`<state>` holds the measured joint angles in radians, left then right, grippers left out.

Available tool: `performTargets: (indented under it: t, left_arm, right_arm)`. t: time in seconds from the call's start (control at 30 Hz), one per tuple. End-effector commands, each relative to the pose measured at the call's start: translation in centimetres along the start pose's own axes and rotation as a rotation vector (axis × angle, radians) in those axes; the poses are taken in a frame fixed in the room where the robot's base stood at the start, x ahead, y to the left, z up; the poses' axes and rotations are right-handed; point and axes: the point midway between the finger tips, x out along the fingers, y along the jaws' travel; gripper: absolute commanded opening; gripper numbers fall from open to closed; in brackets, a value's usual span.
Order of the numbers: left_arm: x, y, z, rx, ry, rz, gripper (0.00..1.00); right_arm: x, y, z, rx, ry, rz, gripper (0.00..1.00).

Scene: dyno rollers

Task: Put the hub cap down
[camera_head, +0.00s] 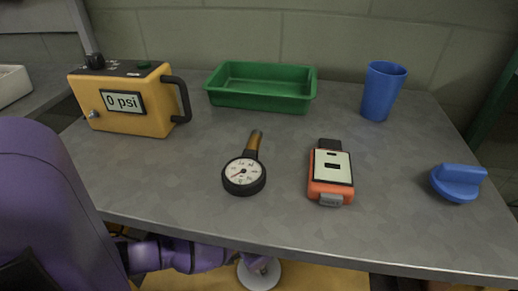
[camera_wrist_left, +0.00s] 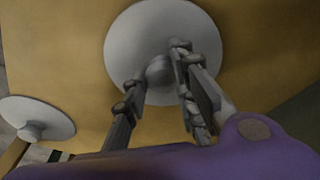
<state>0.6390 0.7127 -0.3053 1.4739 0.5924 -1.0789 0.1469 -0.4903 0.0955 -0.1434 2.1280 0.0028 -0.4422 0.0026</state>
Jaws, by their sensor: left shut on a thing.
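The hub cap (camera_head: 259,279) is a pale grey round disc with a small knob at its centre. In the head view it shows low, beyond the table's front edge at the bottom middle, partly cut off. In the left wrist view the hub cap (camera_wrist_left: 128,38) lies between and behind the fingers. My left gripper (camera_wrist_left: 159,69) is shut on its knob. In the head view my left gripper (camera_head: 258,264) is small and partly hidden by the table edge. I cannot tell whether the disc touches the ochre surface behind it. My right gripper is not in view.
A second grey disc with a knob (camera_wrist_left: 38,112) sits at the left of the wrist view. The grey table (camera_head: 200,205) holds a yellow psi box (camera_head: 140,120), green tray (camera_head: 262,101), gauge (camera_head: 244,177), orange device (camera_head: 331,174), blue cup (camera_head: 382,92) and blue knob (camera_head: 458,184).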

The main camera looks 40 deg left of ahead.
Motion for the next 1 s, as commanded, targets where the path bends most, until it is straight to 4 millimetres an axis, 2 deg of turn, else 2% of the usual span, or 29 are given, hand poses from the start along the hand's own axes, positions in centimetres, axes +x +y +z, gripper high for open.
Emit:
performTargets:
  t: [0.13,0.17,0.3,0.57,0.67,1.0]
  left_arm:
    - [0.5,0.0,0.1,0.000,-0.001,0.000,0.00]
    - [0.4,0.0,0.1,0.000,-0.001,0.000,0.29]
    - [0.4,0.0,0.1,0.000,0.000,0.000,0.44]
    - [0.4,0.0,0.1,0.000,0.000,-0.001,0.44]
    - [-0.2,-0.1,-0.1,0.001,0.002,-0.001,0.44]
    - [-6.2,-0.1,-0.2,0.000,0.004,-0.001,0.44]
  right_arm:
    - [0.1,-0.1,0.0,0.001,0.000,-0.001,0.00]
    - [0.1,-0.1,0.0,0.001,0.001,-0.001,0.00]
    - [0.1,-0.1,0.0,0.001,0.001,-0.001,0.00]
    - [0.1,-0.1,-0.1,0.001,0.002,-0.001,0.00]
    - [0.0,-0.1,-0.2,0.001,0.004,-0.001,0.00]
    - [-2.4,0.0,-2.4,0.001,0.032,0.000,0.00]
